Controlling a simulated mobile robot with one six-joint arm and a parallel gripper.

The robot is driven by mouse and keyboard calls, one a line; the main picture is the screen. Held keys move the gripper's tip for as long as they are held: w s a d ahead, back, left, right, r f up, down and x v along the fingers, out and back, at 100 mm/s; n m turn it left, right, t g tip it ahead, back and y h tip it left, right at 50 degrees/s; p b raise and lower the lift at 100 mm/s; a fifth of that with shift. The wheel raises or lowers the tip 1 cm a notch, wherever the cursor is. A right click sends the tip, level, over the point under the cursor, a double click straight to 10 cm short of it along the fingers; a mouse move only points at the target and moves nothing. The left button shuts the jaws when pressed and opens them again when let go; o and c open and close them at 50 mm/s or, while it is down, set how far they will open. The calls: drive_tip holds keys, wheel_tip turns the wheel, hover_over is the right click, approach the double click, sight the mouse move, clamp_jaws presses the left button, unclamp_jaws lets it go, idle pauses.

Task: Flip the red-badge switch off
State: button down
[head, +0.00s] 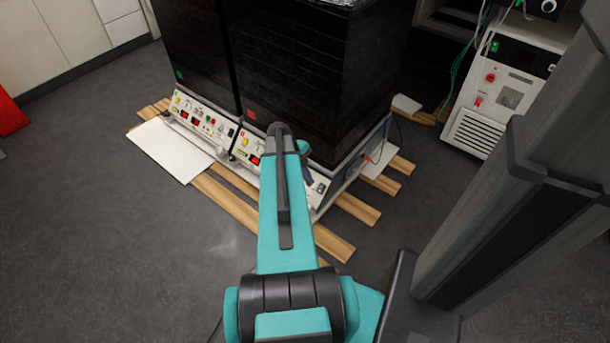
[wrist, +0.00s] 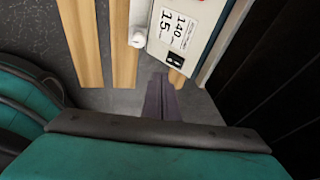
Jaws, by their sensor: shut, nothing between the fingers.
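The red badge (head: 252,115) is on the front of the right-hand black bioreactor cabinet in the head view. Below it is that unit's sloped control panel (head: 250,145), partly hidden by my arm. In the wrist view, the panel's end shows a white label reading 140 and 15, with a small black switch (wrist: 175,59) below it. Its on or off position is too small to tell. My gripper (wrist: 162,100) is shut and empty, its purple-grey fingers just below the switch in the picture; I cannot tell whether they touch. In the head view, my arm mostly hides the gripper.
A green badge (head: 180,75) marks the left cabinet, with its own panel (head: 200,118). Wooden slats (head: 330,243) lie under the units. A white machine (head: 495,95) stands at right.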

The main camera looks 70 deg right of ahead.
sight(320, 192)
drive_tip(key=b+x, duration=0.1)
drive_tip(key=x, duration=0.2)
drive_tip(key=d+b+x, duration=0.1)
drive_tip(key=x, duration=0.3)
drive_tip(key=shift+w+d, duration=0.15)
drive_tip(key=shift+w, duration=0.1)
drive_tip(key=shift+s+d+f+b, duration=0.15)
drive_tip(key=shift+d+f+b, duration=0.2)
drive_tip(key=shift+b, duration=0.1)
drive_tip(key=shift+f, duration=0.25)
drive_tip(key=shift+r, duration=0.25)
drive_tip(key=shift+r+p, duration=0.4)
drive_tip(key=shift+r, duration=0.15)
drive_tip(key=shift+r, duration=0.1)
